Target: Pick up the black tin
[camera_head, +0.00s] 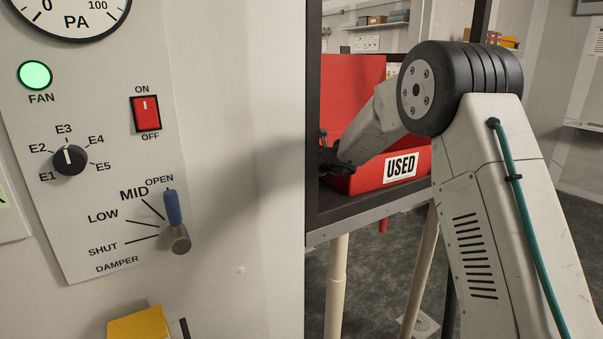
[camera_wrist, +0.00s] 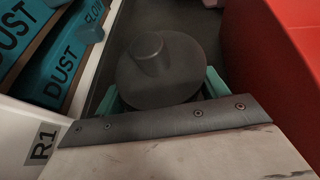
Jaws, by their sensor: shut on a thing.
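The black tin (camera_wrist: 185,72) is a dark round container with a raised knob on its lid, seen from above in the wrist view. My gripper (camera_wrist: 162,92) has a teal finger on either side of the tin and is shut on it. In the head view my gripper (camera_head: 330,158) is a small dark shape at the left end of my arm, in front of the red bin. The tin cannot be made out clearly there. The tin's lower part is hidden in the wrist view.
The red bin marked USED (camera_head: 372,180) stands on a dark shelf (camera_head: 375,213); its red wall (camera_wrist: 285,60) is right of the tin. Blue packs marked DUST (camera_wrist: 60,72) and a white surface labelled R1 (camera_wrist: 28,130) lie left. A control panel (camera_head: 100,190) fills the head view's left.

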